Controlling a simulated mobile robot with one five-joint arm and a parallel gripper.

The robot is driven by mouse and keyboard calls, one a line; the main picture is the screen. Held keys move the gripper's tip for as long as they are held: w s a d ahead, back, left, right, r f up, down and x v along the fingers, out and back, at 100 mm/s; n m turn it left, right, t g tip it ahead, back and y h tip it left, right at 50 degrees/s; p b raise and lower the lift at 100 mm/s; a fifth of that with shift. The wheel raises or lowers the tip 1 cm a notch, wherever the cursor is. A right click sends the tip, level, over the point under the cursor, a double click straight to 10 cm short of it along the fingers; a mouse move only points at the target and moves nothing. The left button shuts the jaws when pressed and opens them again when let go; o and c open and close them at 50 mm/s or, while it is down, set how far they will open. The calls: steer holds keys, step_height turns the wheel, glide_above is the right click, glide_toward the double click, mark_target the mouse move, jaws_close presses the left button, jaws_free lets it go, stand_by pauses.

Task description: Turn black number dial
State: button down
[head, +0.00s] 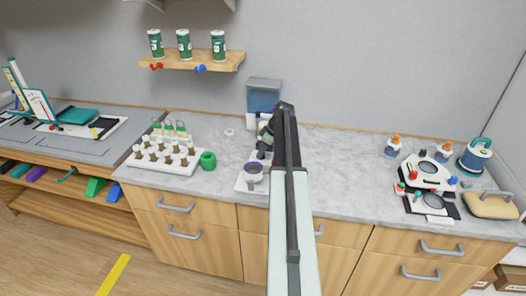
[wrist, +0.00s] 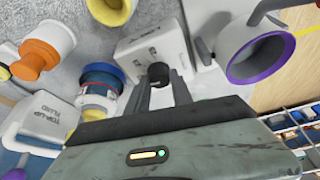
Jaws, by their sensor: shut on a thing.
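The black number dial (wrist: 158,72) is a small dark round knob on the face of a white box (wrist: 146,48) in the wrist view. My gripper (wrist: 161,84) is shut on the dial, with one grey finger on each side of it. Markings on the dial are too small to read. In the head view, my raised arm (head: 290,200) crosses the middle of the counter; I cannot make out the dial or the fingertips there.
In the wrist view, a purple-rimmed cup (wrist: 262,55) is close on the right. An orange-capped container (wrist: 45,52), a blue banded jar (wrist: 100,85) and a white top-up fluid bottle (wrist: 42,118) crowd the left. The counter (head: 345,170) has clear room right of my arm.

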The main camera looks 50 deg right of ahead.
steer(key=m+h, duration=0.1)
steer(key=m, duration=0.2)
steer(key=shift+t, duration=0.3)
steer(key=c, duration=1.1)
jaws_free()
steer(key=p+v, duration=0.7)
steer(key=v, duration=0.1)
steer(key=shift+f, duration=0.1)
steer(key=shift+w+a, duration=0.1)
